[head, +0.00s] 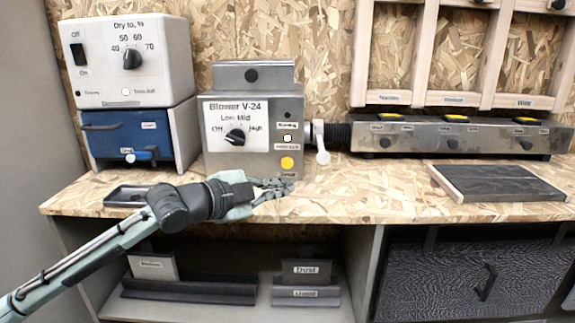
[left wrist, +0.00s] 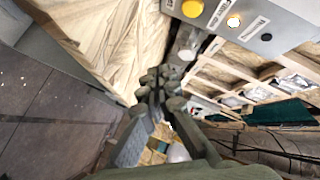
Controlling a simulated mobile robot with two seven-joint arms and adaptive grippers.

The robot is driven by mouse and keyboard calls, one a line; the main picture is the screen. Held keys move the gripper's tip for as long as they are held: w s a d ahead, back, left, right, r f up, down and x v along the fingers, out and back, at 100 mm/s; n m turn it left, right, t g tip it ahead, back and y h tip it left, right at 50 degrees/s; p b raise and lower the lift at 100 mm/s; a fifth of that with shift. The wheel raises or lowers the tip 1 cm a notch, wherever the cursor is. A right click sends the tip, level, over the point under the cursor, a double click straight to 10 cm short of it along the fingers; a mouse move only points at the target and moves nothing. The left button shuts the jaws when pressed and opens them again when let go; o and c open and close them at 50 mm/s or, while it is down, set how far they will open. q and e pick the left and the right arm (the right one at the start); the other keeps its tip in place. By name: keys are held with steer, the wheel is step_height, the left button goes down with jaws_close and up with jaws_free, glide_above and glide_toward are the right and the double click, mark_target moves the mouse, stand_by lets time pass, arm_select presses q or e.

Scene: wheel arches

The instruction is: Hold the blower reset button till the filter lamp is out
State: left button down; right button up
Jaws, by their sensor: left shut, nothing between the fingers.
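The grey blower box (head: 213,165), labelled Blower V-24, stands on the chipboard bench with its dial on the front. Its round yellow button (head: 287,163) is low on the right of the front; it also shows in the left wrist view (left wrist: 192,8). Above it a small lamp (head: 287,139) looks bright, and it glows in the left wrist view (left wrist: 233,21). The small labels are too blurred to read surely. My left gripper (head: 288,187) is shut and empty, just below the yellow button in the picture and apart from it. My right gripper is not in view.
A white dryer box (head: 150,85) stands on a blue-drawer unit (head: 105,140) at left. A small dark tray (head: 122,196) lies near my arm. A pale handle (head: 320,150) juts out beside the blower. The bench (head: 370,190) is bare to the right, up to a dark board (head: 500,183).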

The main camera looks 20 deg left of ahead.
mark_target(287, 163)
arm_select(q)
steer(key=w, duration=0.2)
steer(key=w+a, duration=0.1)
steer(key=w, duration=0.3)
steer(key=shift+w+a+r, duration=0.1)
steer(key=shift+w+a, duration=0.2)
steer(key=shift+a, duration=0.1)
steer(key=shift+w+a, duration=0.2)
steer(key=shift+w, duration=0.45)
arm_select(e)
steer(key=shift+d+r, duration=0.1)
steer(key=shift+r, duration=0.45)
arm_select(q)
steer(key=shift+w, duration=0.15)
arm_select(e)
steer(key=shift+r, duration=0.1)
arm_select(q)
steer(key=shift+w+a, duration=0.15)
steer(key=shift+w, duration=0.1)
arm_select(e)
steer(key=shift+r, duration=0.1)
arm_select(q)
steer(key=shift+w+a, duration=0.15)
steer(key=shift+w, duration=0.35)
stand_by(1.2)
